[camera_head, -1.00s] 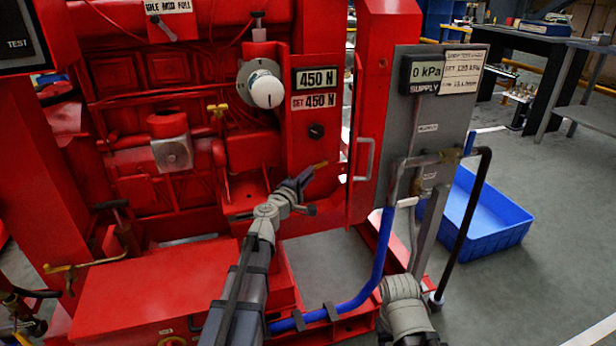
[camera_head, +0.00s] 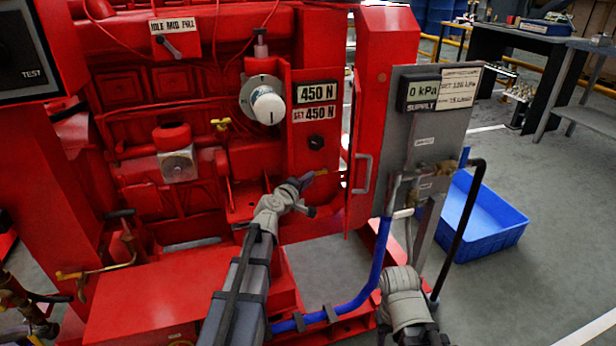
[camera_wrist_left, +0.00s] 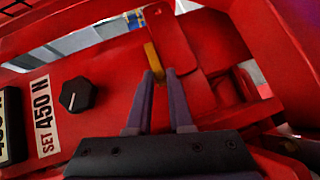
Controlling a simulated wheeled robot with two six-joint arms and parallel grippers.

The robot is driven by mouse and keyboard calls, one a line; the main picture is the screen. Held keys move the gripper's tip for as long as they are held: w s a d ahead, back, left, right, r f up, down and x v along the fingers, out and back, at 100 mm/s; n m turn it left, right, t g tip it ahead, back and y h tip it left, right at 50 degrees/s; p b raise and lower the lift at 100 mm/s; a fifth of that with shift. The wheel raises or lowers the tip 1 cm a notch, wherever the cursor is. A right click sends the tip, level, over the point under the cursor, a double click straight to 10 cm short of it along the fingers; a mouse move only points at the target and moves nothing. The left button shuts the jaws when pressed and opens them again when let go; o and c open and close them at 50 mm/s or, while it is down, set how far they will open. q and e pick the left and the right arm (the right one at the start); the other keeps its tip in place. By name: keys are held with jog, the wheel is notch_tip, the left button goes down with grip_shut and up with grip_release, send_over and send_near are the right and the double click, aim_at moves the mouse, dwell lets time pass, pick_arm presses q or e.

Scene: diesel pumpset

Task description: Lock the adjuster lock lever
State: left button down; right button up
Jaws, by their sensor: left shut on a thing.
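The adjuster lock lever (camera_head: 320,173) is a small yellow-ended lever on the red panel, below a black knob (camera_head: 316,142). In the left wrist view the yellow lever (camera_wrist_left: 152,57) stands between my fingertips, beside a rounded red plate (camera_wrist_left: 174,42). My left gripper (camera_head: 306,181) reaches it from the lower left. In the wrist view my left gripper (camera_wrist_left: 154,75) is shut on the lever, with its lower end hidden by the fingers. A grey part of my right arm shows at the bottom right; its fingers do not show.
Above the knob are a 450 N display (camera_head: 318,92) and a white dial (camera_head: 268,106). A grey supply panel (camera_head: 426,128) with pipes and a blue hose (camera_head: 375,270) stands to the right. A blue bin (camera_head: 495,220) is on the floor behind it.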

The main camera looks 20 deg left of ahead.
pick_arm(q)
jog(key=c, duration=0.8)
grip_release()
jog(key=p+v, duration=0.1)
jog(key=v, duration=0.6)
jog(key=shift+s+a+r, duration=0.1)
jog(key=shift+s, duration=0.3)
